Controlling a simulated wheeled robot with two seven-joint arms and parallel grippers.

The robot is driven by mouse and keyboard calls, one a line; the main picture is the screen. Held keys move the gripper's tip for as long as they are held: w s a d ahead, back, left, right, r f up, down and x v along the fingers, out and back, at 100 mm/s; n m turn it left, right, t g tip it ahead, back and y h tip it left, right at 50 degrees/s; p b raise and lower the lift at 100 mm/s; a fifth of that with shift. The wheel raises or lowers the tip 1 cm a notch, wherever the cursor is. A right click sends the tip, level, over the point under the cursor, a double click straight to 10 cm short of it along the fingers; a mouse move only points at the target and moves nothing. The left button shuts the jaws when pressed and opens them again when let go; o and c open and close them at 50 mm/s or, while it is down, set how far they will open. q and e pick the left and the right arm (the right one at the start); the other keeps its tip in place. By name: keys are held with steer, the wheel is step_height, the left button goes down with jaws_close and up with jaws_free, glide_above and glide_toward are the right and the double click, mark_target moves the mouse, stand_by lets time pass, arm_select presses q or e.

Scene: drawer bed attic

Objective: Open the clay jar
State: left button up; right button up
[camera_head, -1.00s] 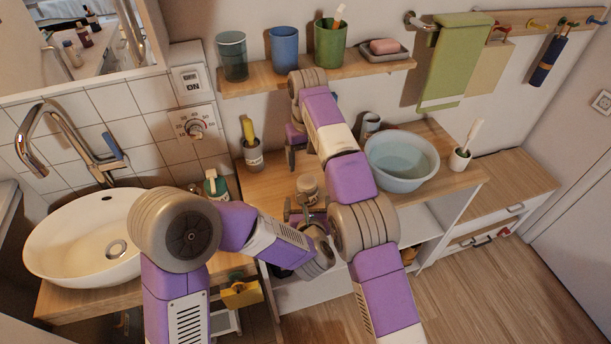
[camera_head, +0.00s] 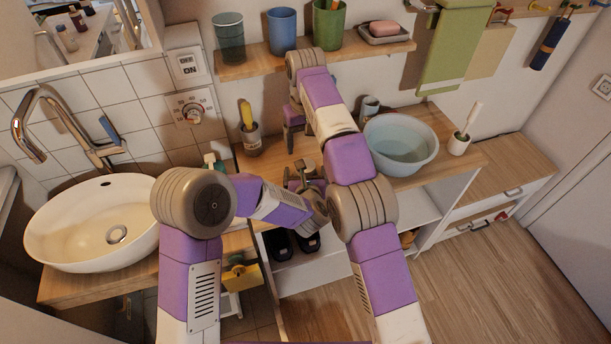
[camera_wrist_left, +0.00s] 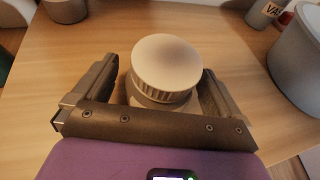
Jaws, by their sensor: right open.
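The clay jar (camera_wrist_left: 166,65), a small pale round jar with a ribbed-edged lid, stands upright on the wooden counter in the left wrist view. My left gripper (camera_wrist_left: 163,88) is open, with one finger on each side of the jar; a gap shows at the left finger, and contact at the right cannot be told. In the head view my left gripper (camera_head: 305,178) largely hides the jar. My right gripper (camera_head: 291,138) is open and empty above the counter, behind and left of the jar.
A blue basin (camera_head: 400,145) stands right of the jar on the counter (camera_head: 262,185). A grey cup with a yellow item (camera_head: 250,138) stands at the left. A shelf (camera_head: 300,62) with cups hangs behind, above my right gripper. A white sink (camera_head: 90,225) is at far left.

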mark_target(306, 160)
arm_select(q)
steer(key=c, duration=1.4)
steer(key=shift+c, duration=1.3)
arm_select(e)
steer(key=shift+c, duration=0.9)
arm_select(q)
jaws_close()
arm_select(e)
steer(key=m, duration=0.7)
steer(key=shift+m, duration=0.4)
steer(key=m, duration=0.3)
steer(key=shift+r+m, duration=0.1)
steer(key=shift+m, duration=0.3)
steer(key=m, duration=1.4)
steer(key=shift+r+m, duration=0.1)
steer(key=shift+m, duration=0.2)
steer(key=m, duration=0.5)
steer(key=shift+f, duration=3.95)
